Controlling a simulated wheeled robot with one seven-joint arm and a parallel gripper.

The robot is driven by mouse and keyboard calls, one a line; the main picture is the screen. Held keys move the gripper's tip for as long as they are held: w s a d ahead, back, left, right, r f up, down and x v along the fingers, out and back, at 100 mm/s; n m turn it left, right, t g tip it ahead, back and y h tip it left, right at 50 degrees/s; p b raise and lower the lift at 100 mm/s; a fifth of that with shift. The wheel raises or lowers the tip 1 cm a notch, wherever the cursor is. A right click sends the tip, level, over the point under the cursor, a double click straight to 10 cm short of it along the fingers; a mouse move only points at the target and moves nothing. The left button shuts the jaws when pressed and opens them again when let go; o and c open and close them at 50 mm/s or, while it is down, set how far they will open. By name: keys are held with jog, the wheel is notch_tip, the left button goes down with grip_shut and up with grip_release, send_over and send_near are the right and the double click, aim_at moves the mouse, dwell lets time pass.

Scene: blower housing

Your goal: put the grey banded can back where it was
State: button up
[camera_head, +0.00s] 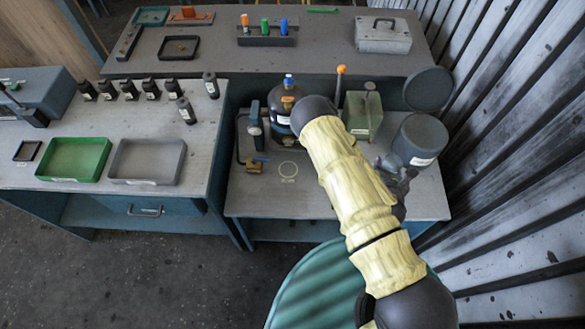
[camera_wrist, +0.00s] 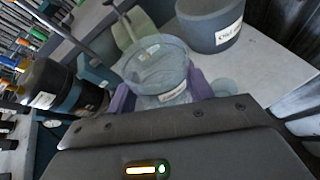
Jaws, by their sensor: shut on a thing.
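In the wrist view a pale blue-grey can (camera_wrist: 160,72) with a white label stands between the purple finger pads of my gripper (camera_wrist: 162,96). My gripper is shut on it. It looks grey and banded by its label; its base is hidden. In the head view my gripper (camera_head: 396,178) is over the right part of the middle bench (camera_head: 255,200), largely behind my arm, and the can cannot be made out there. A pale ring mark (camera_head: 288,170) with a small label lies bare on this bench, left of my arm.
A dark bottle (camera_head: 283,105) with a blue cap, a greenish container (camera_head: 362,113) and a grey labelled bin (camera_head: 420,138) with its lid raised stand at the bench's back. The left bench holds several black canisters (camera_head: 130,90), a green tray (camera_head: 75,158) and a grey tray (camera_head: 147,182).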

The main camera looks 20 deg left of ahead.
jog(key=w+a+n+y+b, duration=0.3)
jog(key=w+a+b, duration=0.25)
jog(key=a, duration=0.45)
jog(key=a+r+n+y+b, duration=0.2)
jog(key=a+b, duration=0.3)
jog(key=a, duration=0.7)
jog(key=a+r+n+g+y+b, duration=0.1)
jog(key=a+r+n+b, duration=0.3)
jog(key=a, duration=0.7)
jog(key=shift+a+r+n+y+b, duration=0.3)
jog(key=shift+a+r+y+b, duration=0.05)
jog(key=shift+r+y+b, duration=0.5)
jog(key=shift+f, duration=0.1)
notch_tip(320, 180, down, 24)
jog(key=p, duration=0.2)
jog(key=shift+w+f, duration=0.1)
jog(key=shift+f, duration=1.9)
